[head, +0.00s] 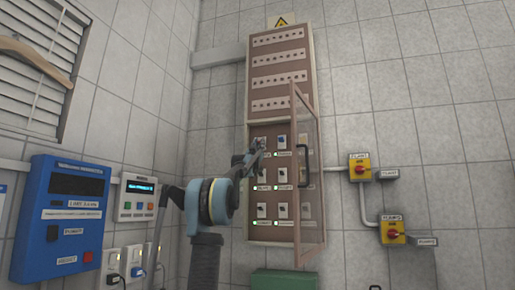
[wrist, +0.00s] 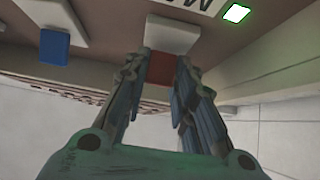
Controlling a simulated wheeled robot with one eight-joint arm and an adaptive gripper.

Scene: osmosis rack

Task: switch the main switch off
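A wall cabinet (head: 282,130) at the centre of the head view has a lower box with rows of small switches. My gripper (head: 257,146) is at its upper left switch, which it largely hides in that view. In the wrist view a red switch lever (wrist: 164,68) on a white plate (wrist: 172,35) sits between the fingertips of my gripper (wrist: 165,66). The fingers are drawn in to about the lever's width and look to be in contact on both sides. A green lamp (wrist: 236,13) beside a partly cut-off label is lit.
A blue switch (wrist: 55,46) is beside the red one. The cabinet's clear door (head: 309,190) stands open on the right. Two yellow boxes with red knobs (head: 360,166) are further right. A blue unit (head: 62,215) hangs on the left wall.

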